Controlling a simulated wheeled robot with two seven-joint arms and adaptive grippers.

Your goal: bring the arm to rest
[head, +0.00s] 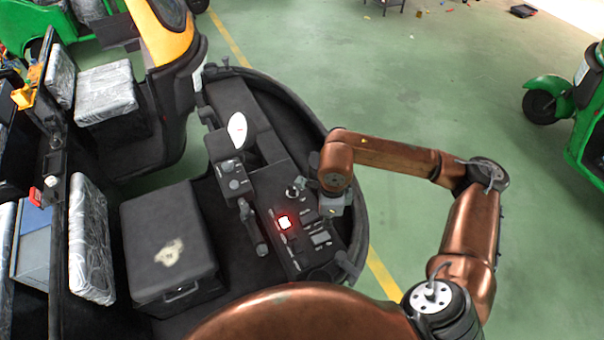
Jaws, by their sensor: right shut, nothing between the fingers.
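My right arm (400,160) is copper-coloured; it comes in from the lower right and bends back left over the dark control console (262,185). My right gripper (331,207) points down at the console's right edge, below the wrist. It is shut and empty; its fingertips are small and partly hidden by the wrist, and I cannot tell whether they touch the console. The console carries a lit red-white button (285,222), a small knob (294,191) and several switches. My left gripper is not in view.
A black box seat (165,232) stands left of the console. Plastic-wrapped cushions (106,92) and a yellow-black vehicle part are at upper left. A green vehicle (578,105) stands at the right edge. The green floor (420,80) between is mostly clear, with yellow lines.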

